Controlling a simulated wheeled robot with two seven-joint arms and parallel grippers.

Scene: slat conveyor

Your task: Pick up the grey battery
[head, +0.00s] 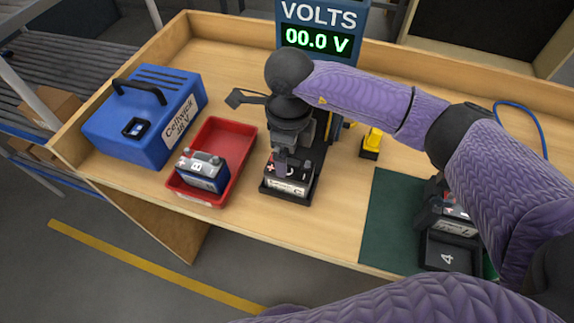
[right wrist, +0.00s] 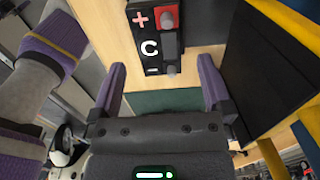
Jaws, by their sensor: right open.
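My right gripper (head: 287,165) is open over a dark-topped battery marked C (head: 297,187), which sits in a black holder (head: 272,194) and has a pale label on its front. In the right wrist view battery C (right wrist: 152,50), with red and grey terminals, shows beyond and between the spread purple fingers (right wrist: 162,72); I cannot tell whether they touch it. A blue-sided battery marked B (head: 203,172), with a greyish top, sits in a red tray (head: 224,142). Another battery (head: 457,221) is partly hidden at the right by my arm. Which battery is grey is unclear. My left gripper is out of view.
A blue Cellwick case (head: 146,116) stands at the left. A black slot marked 4 (head: 449,254) is on the green mat (head: 390,215). The front middle bench is clear.

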